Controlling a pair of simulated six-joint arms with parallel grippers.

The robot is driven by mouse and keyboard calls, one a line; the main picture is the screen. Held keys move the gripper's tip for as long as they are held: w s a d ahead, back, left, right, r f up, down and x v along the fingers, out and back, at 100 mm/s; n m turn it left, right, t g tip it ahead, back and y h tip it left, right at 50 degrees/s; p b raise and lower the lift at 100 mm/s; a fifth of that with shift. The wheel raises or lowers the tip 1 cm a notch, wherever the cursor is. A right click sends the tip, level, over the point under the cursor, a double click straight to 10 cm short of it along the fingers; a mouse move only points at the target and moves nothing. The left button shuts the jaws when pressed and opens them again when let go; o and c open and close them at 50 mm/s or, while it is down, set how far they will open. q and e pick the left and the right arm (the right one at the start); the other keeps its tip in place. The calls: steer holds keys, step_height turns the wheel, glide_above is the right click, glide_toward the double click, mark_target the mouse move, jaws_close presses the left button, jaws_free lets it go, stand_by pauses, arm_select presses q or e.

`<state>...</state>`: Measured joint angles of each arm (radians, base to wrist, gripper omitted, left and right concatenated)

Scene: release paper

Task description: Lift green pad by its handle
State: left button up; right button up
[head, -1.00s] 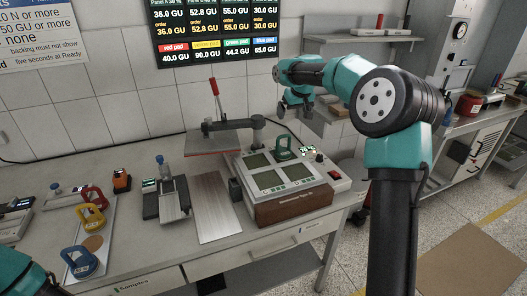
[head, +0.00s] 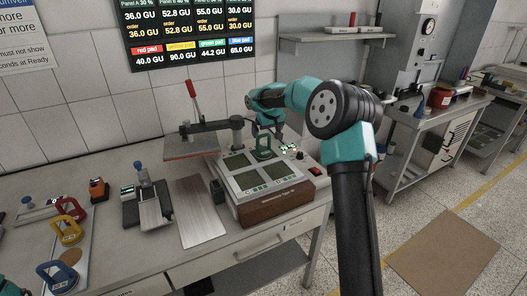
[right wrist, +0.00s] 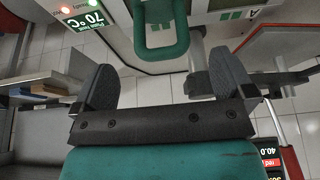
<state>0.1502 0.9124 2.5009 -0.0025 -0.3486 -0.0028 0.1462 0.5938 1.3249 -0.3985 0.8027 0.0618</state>
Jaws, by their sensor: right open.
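The green pad's handle (head: 263,147), an upright green loop, stands on the top right panel of the press machine (head: 252,181). My right gripper (head: 267,130) is open and empty, just behind and above the handle in the head view. In the right wrist view the green handle (right wrist: 160,36) lies ahead of the open fingers (right wrist: 164,76), roughly centred between them and apart from both. The pad under the handle is mostly hidden in the head view.
A hinged plate with a red-handled lever (head: 193,102) stands left of the machine. Red (head: 70,209), yellow (head: 67,231) and blue (head: 59,277) handled pads stand at the bench's left. A screen (head: 187,33) hangs behind.

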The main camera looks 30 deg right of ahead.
mark_target(264, 136)
steer(key=shift+w+f, duration=0.3)
steer(key=shift+f, duration=0.35)
steer(key=shift+x, duration=2.65)
steer(key=shift+r, duration=0.1)
steer(key=shift+c, duration=0.2)
steer(key=c, duration=1.8)
steer(key=shift+r, duration=0.1)
jaws_close()
